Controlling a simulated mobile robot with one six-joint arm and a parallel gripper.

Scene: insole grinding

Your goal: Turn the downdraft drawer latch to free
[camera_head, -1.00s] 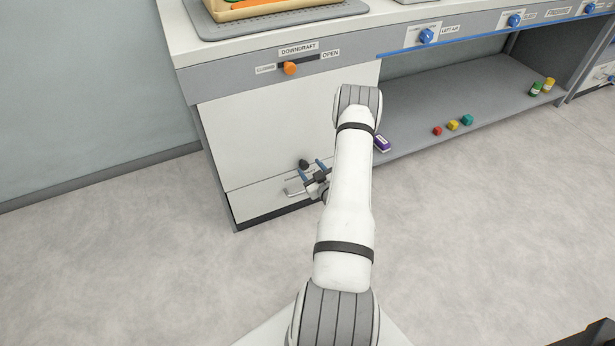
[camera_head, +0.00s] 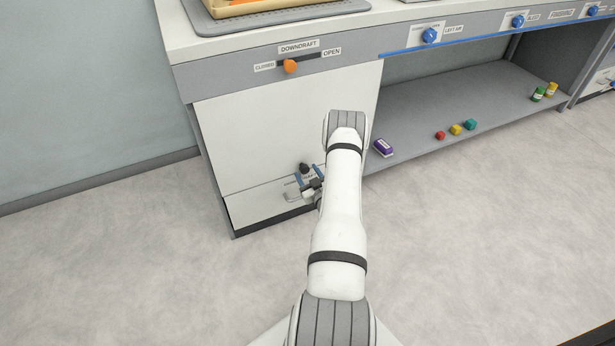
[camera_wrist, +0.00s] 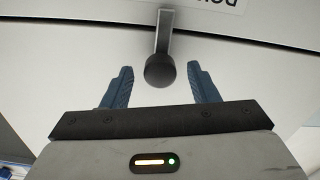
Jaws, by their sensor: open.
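The drawer latch shows in the wrist view as a dark round knob (camera_wrist: 159,70) on a short grey bar (camera_wrist: 164,28). The same dark knob (camera_head: 304,167) shows in the head view, low on the white cabinet at the drawer front (camera_head: 262,203). My gripper (camera_wrist: 160,88) is open, with one blue finger on each side of the knob and a visible gap to both. In the head view my gripper (camera_head: 309,177) is at the latch, partly hidden by my arm. The latch label (camera_wrist: 215,3) is upside down and cut off in the wrist view.
A metal drawer handle (camera_head: 290,196) sits just left of my gripper. Above is the downdraft slider with an orange knob (camera_head: 290,66) at the CLOSED side. A purple box (camera_head: 383,148) and small coloured blocks lie on the lower shelf (camera_head: 425,110). The floor (camera_head: 120,260) is clear.

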